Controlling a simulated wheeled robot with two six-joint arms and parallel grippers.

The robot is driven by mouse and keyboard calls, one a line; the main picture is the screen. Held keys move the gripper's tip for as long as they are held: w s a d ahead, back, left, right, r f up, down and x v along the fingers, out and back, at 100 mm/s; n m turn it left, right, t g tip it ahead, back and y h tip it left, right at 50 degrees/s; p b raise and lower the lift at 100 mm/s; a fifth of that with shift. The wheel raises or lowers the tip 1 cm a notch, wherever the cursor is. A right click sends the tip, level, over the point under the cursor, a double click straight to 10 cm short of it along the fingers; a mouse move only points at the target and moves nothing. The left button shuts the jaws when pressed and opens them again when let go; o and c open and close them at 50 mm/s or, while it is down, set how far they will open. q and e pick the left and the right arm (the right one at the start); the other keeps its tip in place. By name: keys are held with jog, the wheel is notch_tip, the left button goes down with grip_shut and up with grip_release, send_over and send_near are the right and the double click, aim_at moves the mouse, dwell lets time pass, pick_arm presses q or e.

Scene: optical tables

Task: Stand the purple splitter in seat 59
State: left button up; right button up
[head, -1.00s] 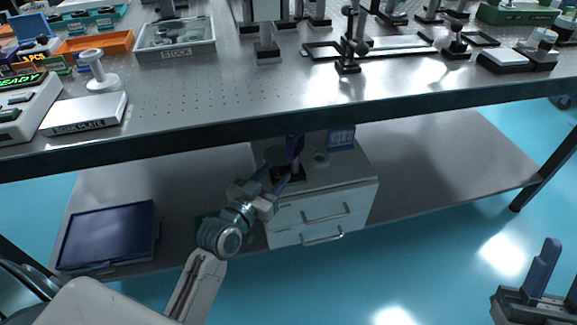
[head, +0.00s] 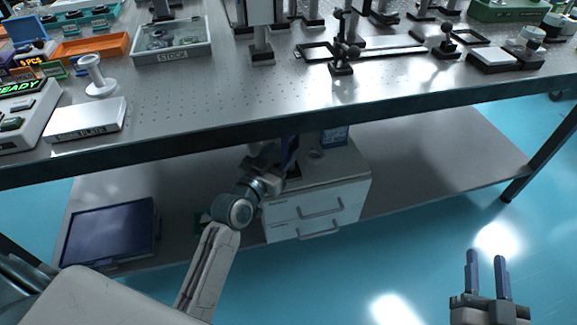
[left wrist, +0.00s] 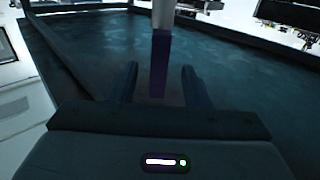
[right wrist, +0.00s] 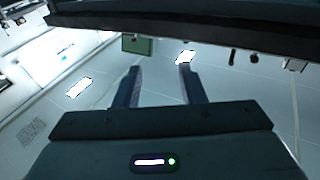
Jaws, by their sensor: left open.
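The purple splitter (left wrist: 160,66) shows in the left wrist view as an upright purple block with a pale grey post above it. It sits between the two fingers of my left gripper (left wrist: 159,76), with a visible gap on each side. In the head view the left gripper (head: 284,157) is under the table, over the white drawer cabinet, and mostly hides the splitter. My right gripper (head: 486,258) is open and empty over the floor at the lower right; its parted fingers also show in the right wrist view (right wrist: 160,72). I cannot make out seat 59.
The white drawer cabinet (head: 318,207) stands on the lower shelf (head: 430,150). A blue labelled box (head: 335,137) is on it. The table's front edge (head: 200,137) runs above the left arm. A dark blue tray (head: 110,232) lies at the shelf's left. Posts and trays occupy the tabletop.

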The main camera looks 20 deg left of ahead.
pick_arm(q)
jog(key=w, duration=0.3)
jog(key=w+d, duration=0.1)
jog(key=w, duration=0.1)
jog(key=shift+d+r, duration=0.1)
jog(key=shift+r, duration=0.25)
grip_shut()
dwell(1.1)
